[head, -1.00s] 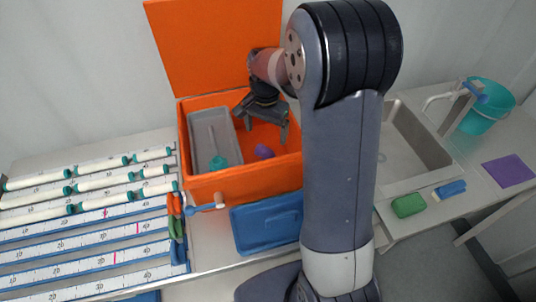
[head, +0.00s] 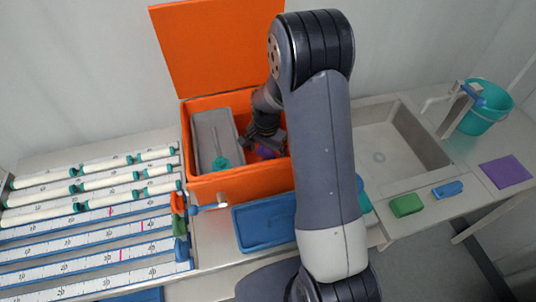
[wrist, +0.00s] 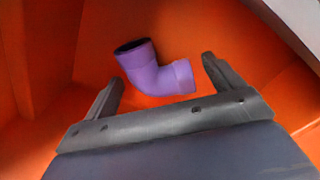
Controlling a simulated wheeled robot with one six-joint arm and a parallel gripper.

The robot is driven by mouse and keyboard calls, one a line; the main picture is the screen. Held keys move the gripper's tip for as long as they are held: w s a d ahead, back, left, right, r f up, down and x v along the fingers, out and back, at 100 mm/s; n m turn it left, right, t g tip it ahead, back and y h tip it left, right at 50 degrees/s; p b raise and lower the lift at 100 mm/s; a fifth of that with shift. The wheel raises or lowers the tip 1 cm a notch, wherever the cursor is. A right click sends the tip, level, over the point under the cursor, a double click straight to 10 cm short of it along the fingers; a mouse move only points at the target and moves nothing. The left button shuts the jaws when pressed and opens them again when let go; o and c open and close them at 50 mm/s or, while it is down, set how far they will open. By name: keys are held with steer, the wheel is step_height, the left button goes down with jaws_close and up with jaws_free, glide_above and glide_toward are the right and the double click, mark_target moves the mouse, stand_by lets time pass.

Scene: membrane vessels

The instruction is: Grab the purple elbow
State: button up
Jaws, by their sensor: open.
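The purple elbow (wrist: 155,72) lies on the floor of the orange box, its dark open end toward the upper left in the wrist view. In the head view only a small part of the elbow (head: 266,151) shows below my gripper. My gripper (wrist: 160,75) is open and empty inside the box. In the wrist view its two fingers stand on either side of the elbow, which appears between and slightly beyond the fingertips. I cannot tell how much height is left between them. In the head view my gripper (head: 265,140) is partly hidden by my arm.
The orange box (head: 240,182) has its lid raised behind. A grey tray (head: 204,165) with a teal-ended tool fills its left side. A blue lid (head: 262,226) lies in front. Racks of white tubes (head: 85,185) stand left; a sink (head: 395,150) is right.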

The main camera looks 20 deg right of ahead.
steer(key=shift+c, duration=0.3)
steer(key=c, duration=1)
